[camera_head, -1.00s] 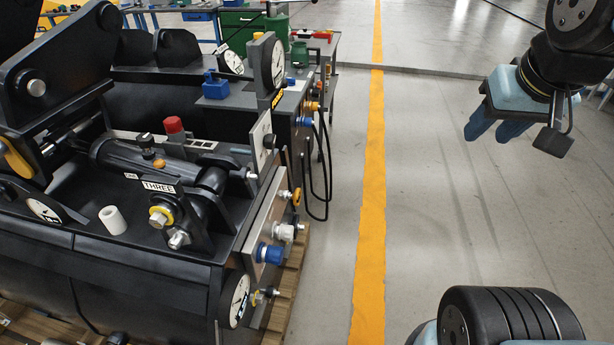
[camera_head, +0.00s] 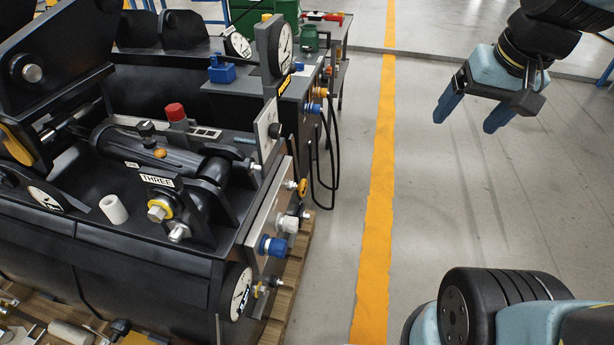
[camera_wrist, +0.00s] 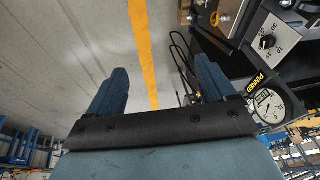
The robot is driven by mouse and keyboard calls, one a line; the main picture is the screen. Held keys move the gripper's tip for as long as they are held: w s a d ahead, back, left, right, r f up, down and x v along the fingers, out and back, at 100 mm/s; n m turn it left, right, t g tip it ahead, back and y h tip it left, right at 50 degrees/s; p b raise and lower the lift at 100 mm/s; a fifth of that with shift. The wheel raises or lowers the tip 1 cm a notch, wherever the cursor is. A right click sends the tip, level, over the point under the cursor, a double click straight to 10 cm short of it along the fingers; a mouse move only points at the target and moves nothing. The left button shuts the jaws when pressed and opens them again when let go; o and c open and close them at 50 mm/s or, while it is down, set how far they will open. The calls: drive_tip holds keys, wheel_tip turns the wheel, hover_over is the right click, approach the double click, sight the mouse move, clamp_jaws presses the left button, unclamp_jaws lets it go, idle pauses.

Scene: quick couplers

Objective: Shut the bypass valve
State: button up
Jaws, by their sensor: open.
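My gripper (camera_head: 468,115) is open and empty, in the air right of the yellow floor line and away from the machine. Its two blue fingers also show spread in the wrist view (camera_wrist: 162,68). No part is clearly labelled as the bypass valve. Along the black machine's right side panel I see a blue coupler (camera_head: 272,246), a white coupler (camera_head: 287,224) and an orange knob (camera_head: 302,187). A yellow-ringed fitting (camera_head: 160,209) sits by the label THREE. The wrist view shows a yellow-orange knob (camera_wrist: 217,19) and a black dial knob (camera_wrist: 268,42) on a plate.
A black machine (camera_head: 110,262) on a wooden pallet (camera_head: 285,300) fills the left. A second bench (camera_head: 245,95) with a gauge (camera_head: 281,45), a blue vise-like block (camera_head: 222,70) and hanging black hoses (camera_head: 325,175) stands behind. The floor around the yellow line (camera_head: 376,210) is clear.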

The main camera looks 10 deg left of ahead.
sight(306, 189)
drive_tip(key=shift+o, duration=0.7)
drive_tip(key=w+a+f+m+g+y, duration=0.2)
drive_tip(key=w+a+f+g+y, duration=0.3)
drive_tip(key=w+a+f, duration=0.3)
wheel_tip(306, 189, down, 2)
drive_tip(key=shift+w+a+f+g, duration=0.1)
drive_tip(key=shift+w+a+g, duration=0.05)
drive_tip(key=shift+w+g, duration=0.55)
drive_tip(key=w+a+f+m+y, duration=0.4)
drive_tip(key=w+f+y, duration=0.15)
drive_tip(key=f, duration=0.55)
drive_tip(key=w+a+f+m+y, duration=0.35)
drive_tip(key=w+f, duration=0.35)
drive_tip(key=f, duration=0.4)
wheel_tip(306, 189, down, 14)
drive_tip(key=w+m+t+y, duration=0.1)
drive_tip(key=m+t+y, duration=0.1)
drive_tip(key=m+t, duration=0.35)
drive_tip(key=shift+m, duration=0.4)
drive_tip(key=a, duration=0.4)
drive_tip(key=w+a, duration=0.1)
drive_tip(key=a, duration=0.8)
drive_tip(key=shift+w+a, duration=0.3)
drive_tip(key=shift+w, duration=0.1)
drive_tip(key=shift+c, duration=0.2)
drive_tip(key=c, duration=0.9)
